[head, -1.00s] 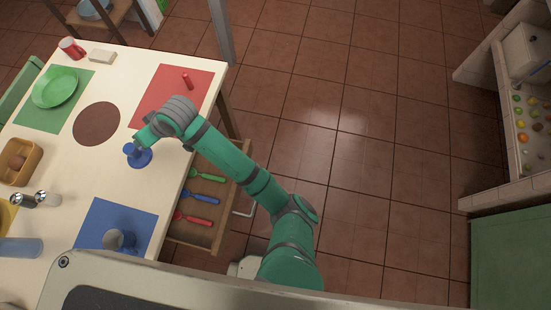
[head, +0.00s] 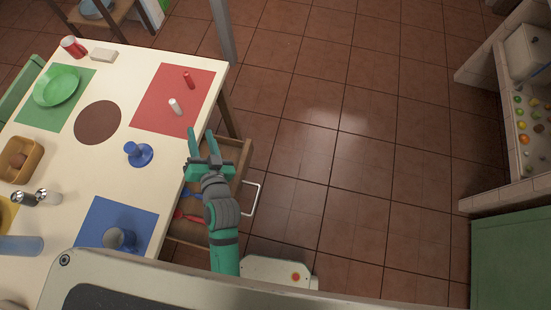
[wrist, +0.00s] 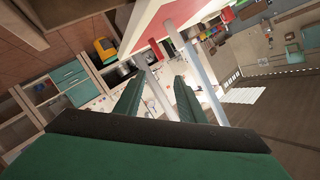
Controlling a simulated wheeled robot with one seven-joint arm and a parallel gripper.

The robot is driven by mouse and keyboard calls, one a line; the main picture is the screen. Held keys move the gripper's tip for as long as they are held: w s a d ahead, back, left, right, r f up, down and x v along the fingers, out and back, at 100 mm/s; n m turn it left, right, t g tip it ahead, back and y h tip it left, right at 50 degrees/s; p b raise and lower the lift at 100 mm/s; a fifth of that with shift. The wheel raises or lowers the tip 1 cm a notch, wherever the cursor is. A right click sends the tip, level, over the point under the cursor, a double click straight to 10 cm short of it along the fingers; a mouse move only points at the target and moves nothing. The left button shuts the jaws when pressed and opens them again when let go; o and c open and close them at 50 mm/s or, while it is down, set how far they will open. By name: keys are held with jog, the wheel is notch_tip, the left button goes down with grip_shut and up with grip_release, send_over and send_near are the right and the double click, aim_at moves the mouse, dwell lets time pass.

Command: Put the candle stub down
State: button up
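A short white candle stub (head: 176,107) is on the red mat (head: 160,88), near the mat's lower part, and appears to stand upright. A thin red candle (head: 188,80) is farther up the same mat. A blue candle holder (head: 139,154) stands on the bare table below the mat, with no candle visible in it. My gripper (head: 203,132) is open and empty by the table's right edge, apart from the stub. In the wrist view its two green fingers (wrist: 158,98) are spread with nothing held between them.
An open drawer (head: 235,160) with a white handle juts out below my gripper, its coloured utensils partly hidden. A blue mat with a cup (head: 120,239), a brown round mat (head: 97,122) and a green plate (head: 57,87) lie on the table. The floor rightward is clear.

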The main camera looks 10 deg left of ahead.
jog(key=s+d+f+m+t+h, duration=0.1)
jog(key=s+d+f+h, duration=0.15)
jog(key=s+d, duration=0.5)
jog(key=s+d+f+h, duration=0.1)
jog(key=s+d+h, duration=0.3)
jog(key=d, duration=0.6)
jog(key=s+d+r+n+t+h, duration=0.1)
jog(key=s+d+r, duration=0.3)
jog(key=s+d, duration=0.5)
jog(key=shift+d+n, duration=0.55)
jog(key=shift+n, duration=0.25)
jog(key=shift+h, duration=0.25)
jog(key=shift+c, duration=0.6)
jog(key=shift+w, duration=0.1)
